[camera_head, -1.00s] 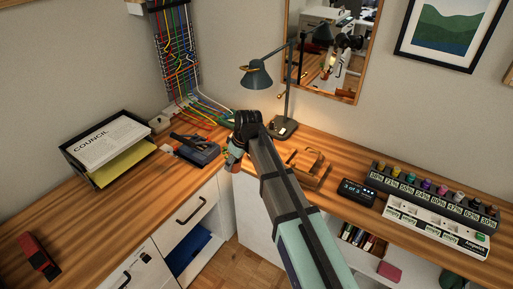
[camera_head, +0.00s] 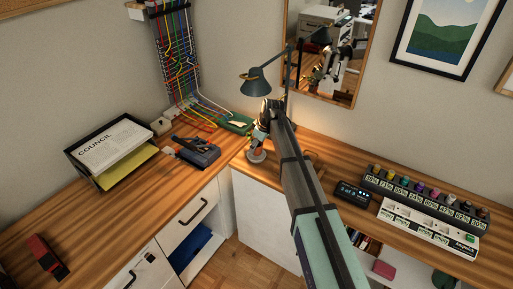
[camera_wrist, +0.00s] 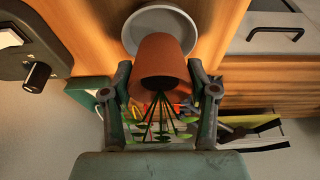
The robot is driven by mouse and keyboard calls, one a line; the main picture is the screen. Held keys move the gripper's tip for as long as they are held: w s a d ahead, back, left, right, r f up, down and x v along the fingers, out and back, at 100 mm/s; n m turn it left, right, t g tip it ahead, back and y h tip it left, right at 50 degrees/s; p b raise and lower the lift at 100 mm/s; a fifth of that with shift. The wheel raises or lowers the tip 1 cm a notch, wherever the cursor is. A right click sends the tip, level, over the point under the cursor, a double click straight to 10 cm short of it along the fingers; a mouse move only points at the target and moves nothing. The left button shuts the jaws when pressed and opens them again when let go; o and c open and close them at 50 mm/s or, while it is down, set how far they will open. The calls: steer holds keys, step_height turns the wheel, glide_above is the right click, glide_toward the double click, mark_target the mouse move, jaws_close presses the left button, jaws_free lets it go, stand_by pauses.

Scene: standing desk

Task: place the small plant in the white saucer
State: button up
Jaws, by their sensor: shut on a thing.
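The small plant is a terracotta pot (camera_wrist: 162,58) with thin green stems and leaves (camera_wrist: 150,125). In the wrist view my gripper (camera_wrist: 160,74) is shut on the pot, one finger on each side. The round, pale saucer (camera_wrist: 160,18) lies just beyond the pot's base, partly hidden by it. In the head view the saucer (camera_head: 257,157) sits on the desk near the corner, just below my gripper (camera_head: 261,132).
The desk lamp (camera_head: 258,82) stands close behind my gripper. A dark tool tray (camera_head: 198,153) and a green item (camera_head: 235,123) lie to the left.

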mark_target(259, 144)
steer(key=shift+f+p, duration=0.3)
steer(key=shift+f, duration=0.7)
steer(key=shift+f, duration=0.1)
steer(key=o, duration=1.3)
steer(key=shift+c, duration=0.2)
steer(key=shift+s+d+r, duration=0.1)
steer(key=shift+d+r, duration=0.05)
steer(key=shift+r, duration=0.35)
steer(key=b+v, duration=0.2)
steer(key=v, duration=0.2)
steer(key=s+d+b, duration=0.2)
steer(key=s+d, duration=0.3)
steer(key=d, duration=0.5)
steer(key=shift+s+d, duration=0.3)
steer(key=shift+s, duration=0.1)
